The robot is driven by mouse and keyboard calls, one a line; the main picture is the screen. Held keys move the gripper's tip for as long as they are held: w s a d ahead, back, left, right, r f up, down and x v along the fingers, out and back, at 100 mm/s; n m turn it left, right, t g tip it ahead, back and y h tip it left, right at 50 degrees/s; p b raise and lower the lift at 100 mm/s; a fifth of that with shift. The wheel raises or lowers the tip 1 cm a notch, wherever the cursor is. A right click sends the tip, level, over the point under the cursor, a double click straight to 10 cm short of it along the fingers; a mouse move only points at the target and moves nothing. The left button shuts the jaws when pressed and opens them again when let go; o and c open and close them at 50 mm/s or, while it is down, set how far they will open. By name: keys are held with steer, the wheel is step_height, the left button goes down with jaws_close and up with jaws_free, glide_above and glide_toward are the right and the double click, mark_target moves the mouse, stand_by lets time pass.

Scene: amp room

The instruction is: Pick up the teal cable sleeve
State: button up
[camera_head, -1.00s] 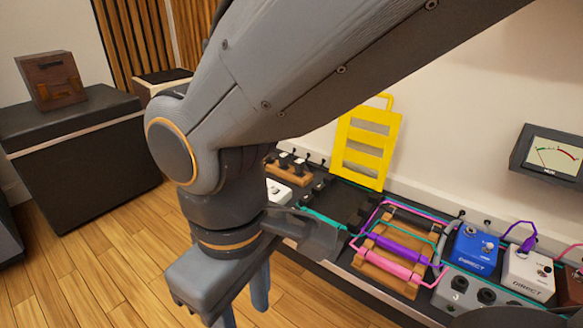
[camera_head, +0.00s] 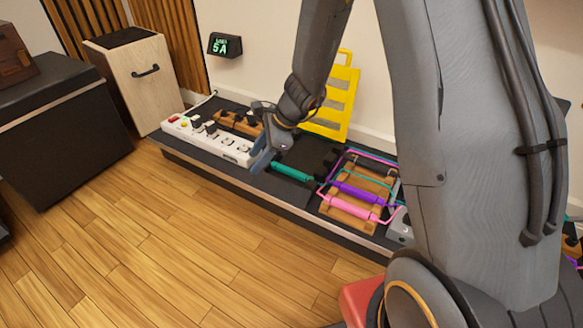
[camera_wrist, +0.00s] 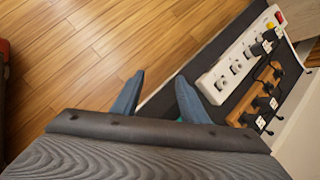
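The teal cable sleeve (camera_head: 292,172) lies on the dark low bench, left of a wooden rack with purple and pink sleeves. A thin teal line passes over the rack. My gripper (camera_head: 262,156) is just left of the teal sleeve, by the right end of a white power strip, fingers angled down. In the wrist view my gripper (camera_wrist: 158,80) is open, with a clear gap between its two blue-grey fingers. A small teal patch (camera_wrist: 180,119) shows by the base of the right finger; most of the sleeve is hidden there. I see nothing held.
The white power strip (camera_head: 208,138) and a wooden block with black plugs (camera_head: 238,123) stand left of my gripper. A yellow slotted panel (camera_head: 331,100) stands behind, against the wall. The wooden rack (camera_head: 352,187) is to the right. The floor in front is clear.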

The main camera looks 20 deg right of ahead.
mark_target(292, 170)
steer(key=w+d+f+m, duration=0.1)
steer(key=d+f+m, duration=0.1)
steer(key=d, duration=0.2)
steer(key=w+d+f+m+t+h+p, duration=0.1)
steer(key=w+d+f+m, duration=0.1)
steer(key=d, duration=0.3)
steer(key=w+d+f+m, duration=0.1)
steer(key=d+f+m, duration=0.2)
steer(key=d+m, duration=0.1)
steer(key=shift+w+d+t+p, duration=0.15)
steer(key=shift+d+t+p, duration=0.2)
steer(key=shift+d, duration=0.4)
steer(key=shift+w+f+m+h+b, duration=0.15)
steer(key=shift+f+b, duration=0.1)
steer(key=shift+f, duration=0.25)
steer(key=shift+w+f+m+h+b, duration=0.1)
steer(key=shift+w+f+b, duration=0.15)
steer(key=shift+f, duration=0.25)
steer(key=shift+w+f+m+h+b, duration=0.1)
steer(key=shift+f+b, duration=0.15)
steer(key=shift+f, duration=0.25)
steer(key=shift+b+x, duration=1.85)
steer(key=shift+x, duration=0.75)
steer(key=shift+w+d, duration=0.1)
steer(key=shift+w, duration=0.05)
steer(key=shift+c, duration=0.2)
steer(key=shift+r, duration=0.1)
jaws_close()
